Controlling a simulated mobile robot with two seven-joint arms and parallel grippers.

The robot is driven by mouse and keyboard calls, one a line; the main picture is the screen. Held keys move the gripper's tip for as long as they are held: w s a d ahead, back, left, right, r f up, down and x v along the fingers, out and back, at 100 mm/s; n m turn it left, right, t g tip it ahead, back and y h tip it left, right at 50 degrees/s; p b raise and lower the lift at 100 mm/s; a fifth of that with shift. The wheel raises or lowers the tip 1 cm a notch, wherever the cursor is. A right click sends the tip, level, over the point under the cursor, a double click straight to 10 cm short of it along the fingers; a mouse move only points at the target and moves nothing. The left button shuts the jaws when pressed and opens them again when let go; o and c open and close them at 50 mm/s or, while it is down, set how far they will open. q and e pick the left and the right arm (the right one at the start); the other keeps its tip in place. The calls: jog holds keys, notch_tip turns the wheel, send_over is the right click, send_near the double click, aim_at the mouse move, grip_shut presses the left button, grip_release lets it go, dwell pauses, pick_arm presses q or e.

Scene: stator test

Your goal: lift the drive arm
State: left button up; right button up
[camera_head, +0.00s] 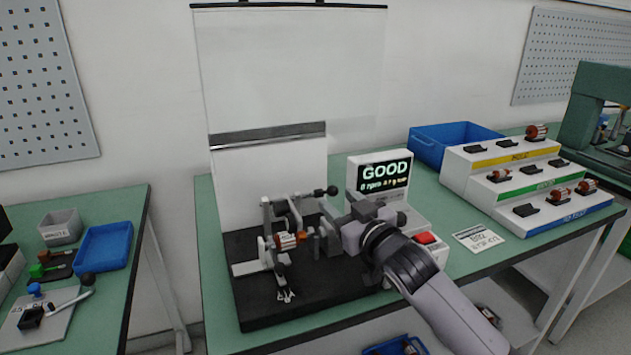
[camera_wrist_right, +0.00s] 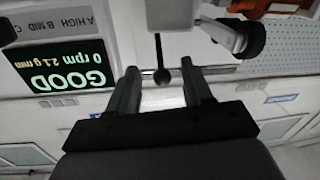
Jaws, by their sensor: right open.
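The test rig stands on a black base plate (camera_head: 300,312) and carries a copper-and-white rotor (camera_head: 288,241). A grey bar with a black ball knob (camera_head: 333,190), apparently the drive arm, reaches right above the rotor. In the right wrist view, a grey bar with a black knob (camera_wrist_right: 250,38) lies right of the fingers. My right gripper (camera_head: 345,222) is beside the rig, in front of the display. My left gripper is out of view.
The display (camera_head: 385,178) reads GOOD and 0 rpm; a red button (camera_head: 426,238) is below it. Right are a stepped sorting rack (camera_head: 495,180), a label card (camera_head: 478,238) and a blue bin (camera_head: 430,150). A side table holds a blue tray (camera_head: 103,247).

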jog(key=shift+w+a, duration=0.25)
jog(key=shift+w, duration=0.35)
jog(key=x, duration=0.5)
jog(key=shift+w+a, duration=0.15)
jog(key=shift+w, duration=0.2)
